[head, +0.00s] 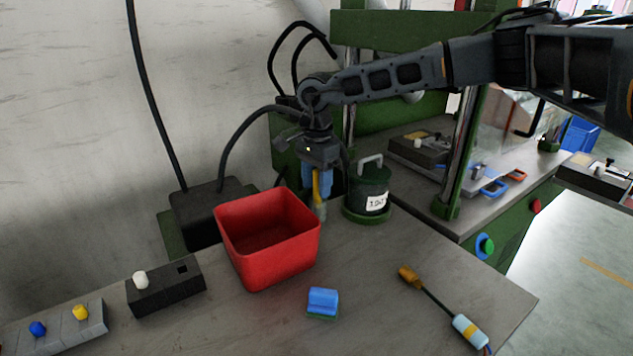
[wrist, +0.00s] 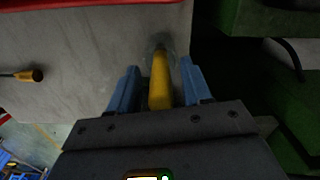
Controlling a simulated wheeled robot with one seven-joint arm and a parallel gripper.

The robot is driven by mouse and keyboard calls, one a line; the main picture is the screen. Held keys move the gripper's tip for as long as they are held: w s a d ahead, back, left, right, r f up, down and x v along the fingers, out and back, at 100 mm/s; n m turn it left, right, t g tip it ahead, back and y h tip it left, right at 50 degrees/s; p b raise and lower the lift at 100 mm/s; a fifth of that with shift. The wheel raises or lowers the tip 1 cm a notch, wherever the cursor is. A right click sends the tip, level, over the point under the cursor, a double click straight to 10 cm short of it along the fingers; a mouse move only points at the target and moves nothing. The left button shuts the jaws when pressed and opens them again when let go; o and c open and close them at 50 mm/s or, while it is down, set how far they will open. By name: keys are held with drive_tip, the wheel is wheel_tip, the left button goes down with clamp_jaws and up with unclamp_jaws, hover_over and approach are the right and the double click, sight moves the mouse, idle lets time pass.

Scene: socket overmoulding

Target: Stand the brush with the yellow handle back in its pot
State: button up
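The brush's yellow handle (head: 316,187) stands roughly upright behind the red bin, between the blue fingers of my gripper (head: 317,184). In the wrist view the yellow handle (wrist: 160,82) lies between the two fingers (wrist: 160,88), with a gap visible on each side, so my gripper is open around it. A small greyish, see-through pot (wrist: 165,46) seems to surround the handle's far end. It shows in the head view as a pale shape (head: 320,211) below the fingers. The bristles cannot be made out.
The red bin (head: 269,266) stands close in front, left of my gripper. A dark green canister (head: 371,184) with a handle stands close on the right. A blue-green sponge (head: 322,302) and an orange-ended cable (head: 437,300) lie nearer. The green press (head: 365,118) rises behind.

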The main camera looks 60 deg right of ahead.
drive_tip(key=shift+o, duration=0.2)
drive_tip(key=shift+r, duration=3.9)
